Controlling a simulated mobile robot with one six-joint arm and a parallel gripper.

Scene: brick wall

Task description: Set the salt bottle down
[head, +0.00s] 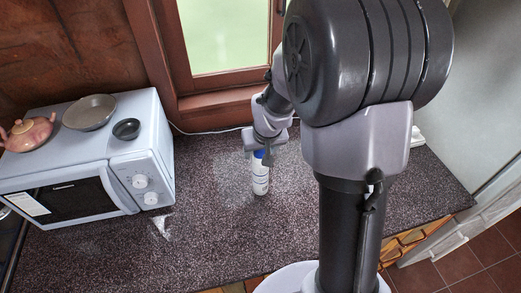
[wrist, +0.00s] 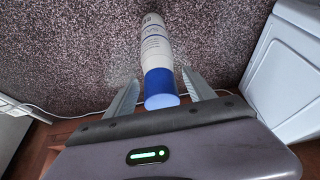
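The salt bottle (head: 261,180) is white with a blue cap and stands upright on the dark speckled counter (head: 215,235). My gripper (head: 262,151) is directly above it, pointing down, with its fingers around the cap. In the wrist view the bottle (wrist: 155,48) reaches away from the camera, its blue cap (wrist: 160,86) nearest. The two fingers of my gripper (wrist: 161,76) lie on either side of the cap, with a narrow gap on each side. The gripper looks open. The head view does not show the fingertips clearly.
A white microwave (head: 140,130) stands on the left, with a teapot (head: 27,133), a grey pan (head: 90,112) and a small dark bowl (head: 127,129) on top. A window (head: 225,35) is behind. The counter in front of the bottle is clear.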

